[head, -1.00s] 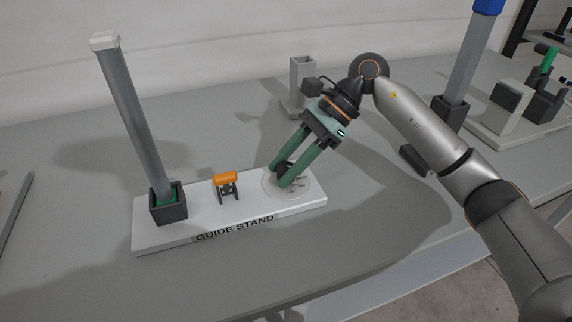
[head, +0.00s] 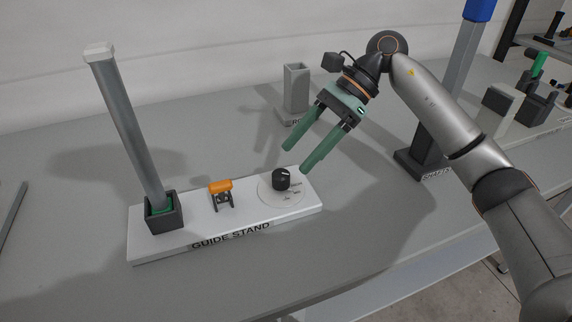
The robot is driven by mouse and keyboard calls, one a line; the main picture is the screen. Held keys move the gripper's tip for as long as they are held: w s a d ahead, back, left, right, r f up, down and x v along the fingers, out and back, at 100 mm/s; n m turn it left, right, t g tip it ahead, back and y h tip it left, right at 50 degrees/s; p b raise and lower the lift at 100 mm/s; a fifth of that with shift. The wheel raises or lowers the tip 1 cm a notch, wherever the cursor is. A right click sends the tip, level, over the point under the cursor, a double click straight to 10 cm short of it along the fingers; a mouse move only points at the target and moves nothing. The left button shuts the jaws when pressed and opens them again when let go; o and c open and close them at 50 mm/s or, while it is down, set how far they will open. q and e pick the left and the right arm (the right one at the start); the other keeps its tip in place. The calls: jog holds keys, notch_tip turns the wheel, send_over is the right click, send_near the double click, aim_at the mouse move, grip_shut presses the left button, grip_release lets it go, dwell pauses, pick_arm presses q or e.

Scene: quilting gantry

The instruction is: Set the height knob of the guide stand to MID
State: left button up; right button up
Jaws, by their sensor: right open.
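The guide stand (head: 240,235) is a white base with a grey post (head: 128,130) in a dark socket at its left end. Its height knob (head: 281,179) is a short black cylinder on a round pale dial (head: 272,194) at the right end. The dial's small labels and the knob's setting are too small to read. My right gripper (head: 294,160) is open and empty, above and to the right of the knob, with its fingers apart from it. My left gripper is not in view.
An orange-topped part (head: 220,187) on dark supports stands mid-base. A grey square holder (head: 296,88) is behind the knob. A post with a blue top (head: 450,85) stands behind my right arm. The table in front of the guide stand is clear.

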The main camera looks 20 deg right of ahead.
jog(key=v, duration=0.6)
jog(key=shift+r, duration=0.2)
jog(key=shift+d, duration=0.15)
